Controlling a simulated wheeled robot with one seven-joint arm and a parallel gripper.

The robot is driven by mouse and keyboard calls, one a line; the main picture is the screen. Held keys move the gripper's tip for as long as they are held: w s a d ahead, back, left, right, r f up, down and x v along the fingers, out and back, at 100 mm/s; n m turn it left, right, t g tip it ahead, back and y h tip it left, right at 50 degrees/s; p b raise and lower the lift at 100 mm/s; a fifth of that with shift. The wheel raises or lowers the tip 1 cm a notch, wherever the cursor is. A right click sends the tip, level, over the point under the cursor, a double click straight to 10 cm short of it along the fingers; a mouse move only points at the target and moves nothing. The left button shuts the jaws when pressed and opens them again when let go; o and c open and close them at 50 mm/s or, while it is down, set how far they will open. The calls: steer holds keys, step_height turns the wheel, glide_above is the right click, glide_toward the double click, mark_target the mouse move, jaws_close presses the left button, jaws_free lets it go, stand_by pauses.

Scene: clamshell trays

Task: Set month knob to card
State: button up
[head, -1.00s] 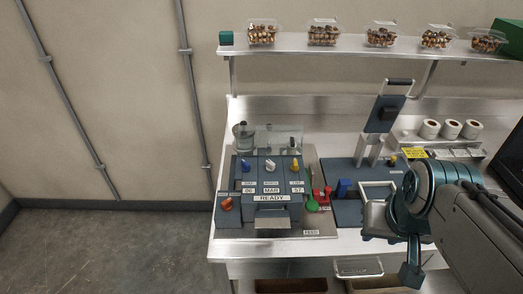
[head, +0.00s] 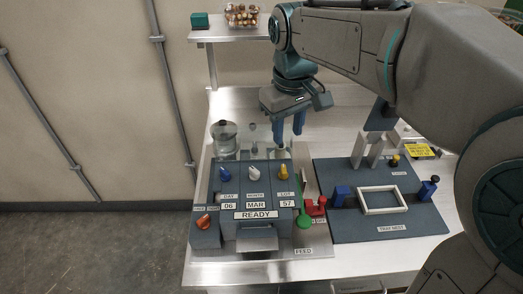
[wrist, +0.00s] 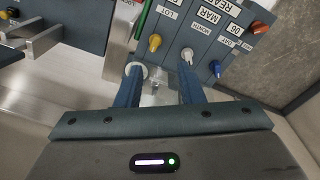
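The month knob (head: 253,171) is white and sits between a blue day knob (head: 225,173) and a yellow lot knob (head: 283,171) on the dark stamping unit. The window below the month knob reads MAR. In the wrist view the month knob (wrist: 187,55) shows just beyond the right fingertip, with no clear contact. My gripper (head: 288,128) is open and empty, pointing down above the rear of the unit, behind and right of the month knob. Its fingers (wrist: 160,76) stand apart in the wrist view.
The unit's display (head: 256,214) reads READY, with an orange knob (head: 203,221) at left. The tray nest (head: 388,228) is farther right. A clear jar (head: 224,138) stands behind.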

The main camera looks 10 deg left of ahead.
mark_target(254, 170)
steer(key=w+a+f+n, duration=0.1)
steer(key=a+n, duration=0.1)
steer(key=a, duration=0.6)
steer(key=shift+n+g, duration=0.3)
steer(key=shift+g, duration=0.1)
steer(key=f, duration=1.3)
steer(key=shift+w+d+f, duration=0.15)
steer(key=shift+d+f, duration=0.05)
steer(key=shift+f, duration=0.05)
jaws_close()
